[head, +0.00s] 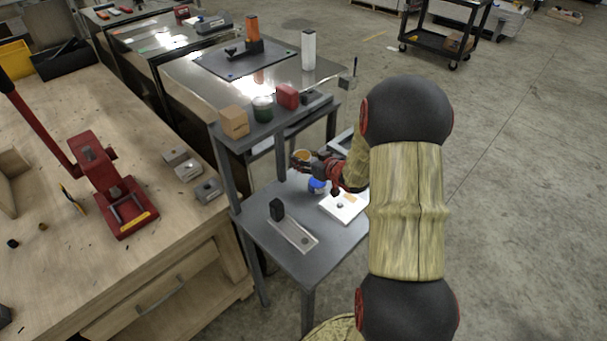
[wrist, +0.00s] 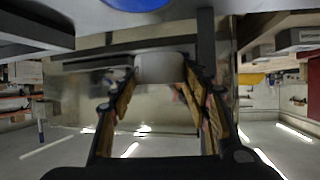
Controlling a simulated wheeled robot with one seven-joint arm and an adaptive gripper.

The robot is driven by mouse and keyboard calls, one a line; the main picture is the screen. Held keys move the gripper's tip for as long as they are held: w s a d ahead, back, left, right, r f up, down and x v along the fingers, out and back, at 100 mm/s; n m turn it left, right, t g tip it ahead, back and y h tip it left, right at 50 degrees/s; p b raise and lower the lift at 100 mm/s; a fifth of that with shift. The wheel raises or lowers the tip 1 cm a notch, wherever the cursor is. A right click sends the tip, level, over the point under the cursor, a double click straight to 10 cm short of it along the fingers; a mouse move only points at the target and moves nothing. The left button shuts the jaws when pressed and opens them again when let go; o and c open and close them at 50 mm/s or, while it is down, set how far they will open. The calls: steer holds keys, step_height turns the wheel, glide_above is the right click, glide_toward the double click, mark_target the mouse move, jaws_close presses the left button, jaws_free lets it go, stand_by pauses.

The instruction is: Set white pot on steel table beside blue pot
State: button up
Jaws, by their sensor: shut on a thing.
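The white pot (wrist: 158,67) is between my gripper's fingers in the wrist view. In the head view the white pot (head: 302,154) shows an orange-brown top and is partly hidden by the fingers. My gripper (head: 303,165), also in the wrist view (wrist: 158,80), is shut on it and reaches in from the right. The blue pot (head: 317,186) stands on the grey steel table (head: 268,245), just below the gripper in the picture. Part of the blue pot (wrist: 138,3) shows at the top edge of the wrist view. The white pot appears held above the tabletop.
A raised shelf behind holds a cardboard box (head: 234,122), a green jar (head: 262,108) and a red box (head: 288,96). A wooden workbench (head: 100,275) stands left.

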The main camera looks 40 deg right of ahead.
mark_target(304, 179)
steer(key=f+b, duration=0.1)
steer(key=f, duration=0.2)
steer(key=f+b, duration=0.1)
steer(key=f, duration=0.2)
steer(key=shift+w+f, duration=0.2)
steer(key=shift+f, duration=0.15)
steer(key=shift+w+f+b, duration=0.1)
steer(key=shift+w+b, duration=0.1)
steer(key=shift+b, duration=0.15)
steer(key=shift+f, duration=0.15)
steer(key=o, duration=1.1)
steer(key=shift+o, duration=0.2)
